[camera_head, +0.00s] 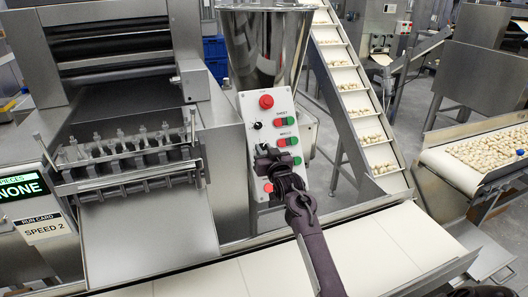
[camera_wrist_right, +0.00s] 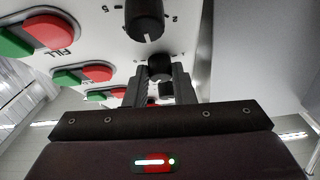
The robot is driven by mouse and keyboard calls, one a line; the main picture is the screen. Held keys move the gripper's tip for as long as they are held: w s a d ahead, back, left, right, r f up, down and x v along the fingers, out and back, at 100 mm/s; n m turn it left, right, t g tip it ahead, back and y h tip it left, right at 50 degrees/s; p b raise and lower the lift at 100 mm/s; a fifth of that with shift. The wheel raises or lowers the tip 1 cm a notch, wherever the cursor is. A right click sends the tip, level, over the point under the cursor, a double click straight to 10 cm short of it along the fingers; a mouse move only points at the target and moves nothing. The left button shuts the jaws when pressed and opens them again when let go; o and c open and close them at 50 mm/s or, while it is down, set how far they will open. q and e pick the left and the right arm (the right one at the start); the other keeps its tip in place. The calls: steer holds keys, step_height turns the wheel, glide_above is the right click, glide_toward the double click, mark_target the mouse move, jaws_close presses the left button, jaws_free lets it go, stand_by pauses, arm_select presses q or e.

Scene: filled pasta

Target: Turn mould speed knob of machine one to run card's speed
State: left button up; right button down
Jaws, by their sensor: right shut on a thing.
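Machine one's control panel (camera_head: 284,108) is a tilted white plate. An upper black knob (camera_head: 257,125) shows on its left side. My right gripper (camera_head: 264,158) is at the panel below it, covering the controls behind. In the wrist view, upside down, my right gripper's fingers (camera_wrist_right: 160,76) are shut on a black knob (camera_wrist_right: 159,66); its label and setting cannot be read. Another black knob (camera_wrist_right: 145,20), with a white pointer mark and a scale showing 2 and 5, is nearer the camera. The run card (camera_head: 46,227) reads SPEED 2. My left gripper is not in view.
Red and green buttons (camera_head: 288,141) line the panel close to the gripper, and a red stop button (camera_head: 266,101) is at the top. A steel hopper (camera_head: 264,45) stands behind. A white belt (camera_head: 350,255) runs below. A display (camera_head: 22,188) reads NONE.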

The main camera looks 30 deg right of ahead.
steer(key=n+y, duration=0.1)
steer(key=n, duration=0.1)
steer(key=n+y, duration=0.2)
steer(key=n, duration=0.1)
steer(key=n+y+b, duration=0.1)
steer(key=n, duration=0.1)
steer(key=shift+d+n+y, duration=0.3)
steer(key=shift+d+y, duration=0.05)
steer(key=shift+y, duration=0.05)
steer(key=n+y, duration=0.1)
steer(key=n, duration=0.1)
steer(key=n+g+y+b, duration=0.1)
steer(key=n, duration=0.1)
steer(key=n+g+y, duration=0.1)
steer(key=n, duration=0.1)
steer(key=shift+d+r+n, duration=0.2)
steer(key=shift+d+n, duration=0.05)
steer(key=shift+n, duration=0.15)
steer(key=n+g, duration=0.1)
steer(key=n+y, duration=0.1)
steer(key=n, duration=0.1)
steer(key=shift+w+r+n+g+b, duration=0.1)
steer(key=shift+r+n+g+b, duration=0.1)
steer(key=shift+n+g+b, duration=0.15)
steer(key=shift+n+g+y, duration=0.4)
steer(key=shift+n+g, duration=0.45)
steer(key=shift+n, duration=0.6)
steer(key=c, duration=1.2)
jaws_free()
